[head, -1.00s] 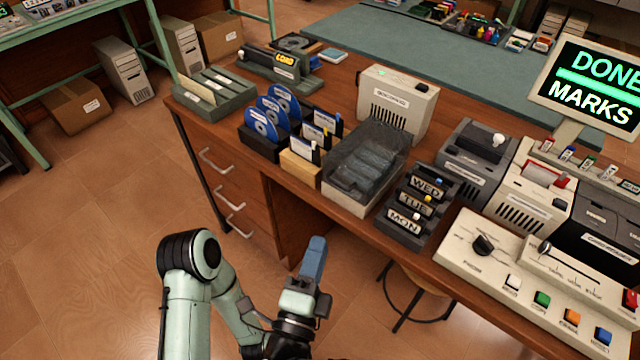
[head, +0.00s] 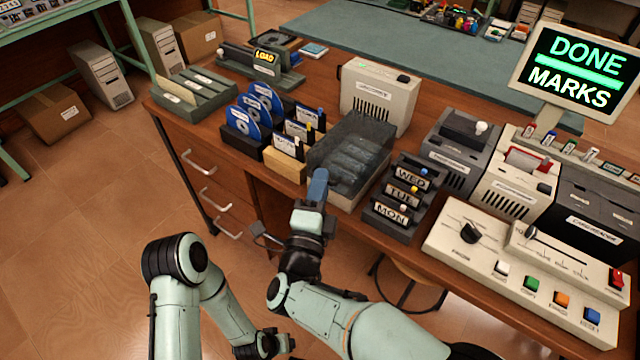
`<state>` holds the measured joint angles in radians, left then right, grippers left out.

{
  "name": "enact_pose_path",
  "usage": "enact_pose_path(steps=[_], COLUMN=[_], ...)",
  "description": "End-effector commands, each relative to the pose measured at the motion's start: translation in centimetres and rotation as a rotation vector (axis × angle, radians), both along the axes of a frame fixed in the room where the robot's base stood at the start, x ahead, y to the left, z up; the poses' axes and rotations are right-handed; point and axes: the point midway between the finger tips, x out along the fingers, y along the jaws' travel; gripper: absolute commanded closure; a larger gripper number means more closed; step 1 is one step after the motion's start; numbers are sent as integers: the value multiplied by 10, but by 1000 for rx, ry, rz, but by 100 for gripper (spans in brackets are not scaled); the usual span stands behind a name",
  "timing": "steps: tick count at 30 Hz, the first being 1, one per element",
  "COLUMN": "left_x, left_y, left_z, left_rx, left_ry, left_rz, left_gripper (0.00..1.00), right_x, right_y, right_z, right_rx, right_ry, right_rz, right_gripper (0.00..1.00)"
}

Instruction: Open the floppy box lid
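The floppy box (head: 346,194) stands on the desk, with a pale base and a smoky see-through lid (head: 362,132). The lid seems to be down over the dark contents, though its front left corner is hidden by my gripper. My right gripper (head: 318,184) is at that corner, its blue fingertips pointing at the box's front edge. I cannot tell whether they touch it. The fingers show as one blue block, so their gap cannot be judged. My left gripper (head: 278,342) is low in front of the desk, small and partly hidden, with nothing seen in it.
Disc holders (head: 240,138) and a small floppy holder (head: 286,161) stand left of the box. The MON/TUE/WED rack (head: 398,198) is close on its right. A beige device (head: 380,92) stands behind it. Open floor lies in front of the desk drawers.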

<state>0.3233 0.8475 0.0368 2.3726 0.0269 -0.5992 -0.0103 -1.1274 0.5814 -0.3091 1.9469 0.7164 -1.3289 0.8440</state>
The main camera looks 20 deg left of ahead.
Motion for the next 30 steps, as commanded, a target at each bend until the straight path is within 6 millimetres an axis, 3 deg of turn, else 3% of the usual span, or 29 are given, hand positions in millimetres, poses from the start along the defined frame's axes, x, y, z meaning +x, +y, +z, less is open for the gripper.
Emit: enact_pose_path(steps=[8,9,10,30], left_x=[0,0,0,0], left_y=[0,0,0,0], left_z=[0,0,0,0], left_rx=[0,0,0,0], left_ry=[-1,-1,-1,0], left_rz=[0,0,0,0], left_gripper=[57,57,57,57], right_x=[1,1,1,1], right_y=[0,0,0,1], right_z=[0,0,0,0], right_rx=[-1,-1,-1,0], right_ry=[1,1,1,1], right_rz=[1,1,1,1], right_gripper=[82,95,100,100])
